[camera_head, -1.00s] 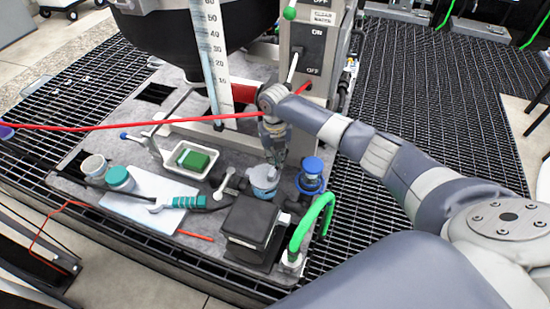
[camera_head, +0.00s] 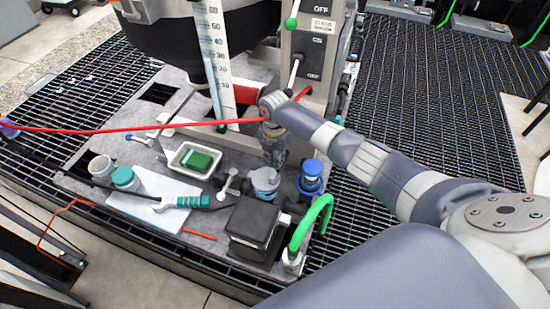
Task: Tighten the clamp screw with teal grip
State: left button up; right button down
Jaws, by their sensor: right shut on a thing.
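My right gripper (camera_head: 273,158) points down at the top of a blue-grey round fitting (camera_head: 265,180) on the grey platform. Its fingers are closed on a small part there, which they mostly hide. I cannot make out a teal grip between the fingers. A tool with a teal handle (camera_head: 183,202) lies on a white sheet (camera_head: 150,187) to the left, apart from the gripper. My left gripper is not in view.
A blue-capped fitting (camera_head: 312,172) stands close on the right. In front are a black box (camera_head: 253,222) and a green hose (camera_head: 312,222). A white tray (camera_head: 176,165) with a green block, a teal-lidded jar (camera_head: 124,178) and a red line (camera_head: 130,128) are to the left.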

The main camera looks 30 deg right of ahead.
jog(key=m+p, duration=0.1)
jog(key=m, duration=0.3)
jog(key=shift+w+r+m, duration=0.1)
jog(key=shift+m, duration=0.2)
jog(key=m+p, duration=0.1)
jog(key=m, duration=0.2)
jog(key=shift+w+m+p, duration=0.15)
jog(key=shift+m+p, duration=0.15)
jog(key=shift+m, duration=0.1)
jog(key=m+p, duration=0.1)
jog(key=m, duration=0.3)
jog(key=shift+w, duration=0.1)
jog(key=shift+d+m+p, duration=0.1)
jog(key=shift+m+p, duration=0.3)
jog(key=shift+m, duration=1.3)
jog(key=shift+w, duration=0.1)
jog(key=c, duration=1.6)
grip_release()
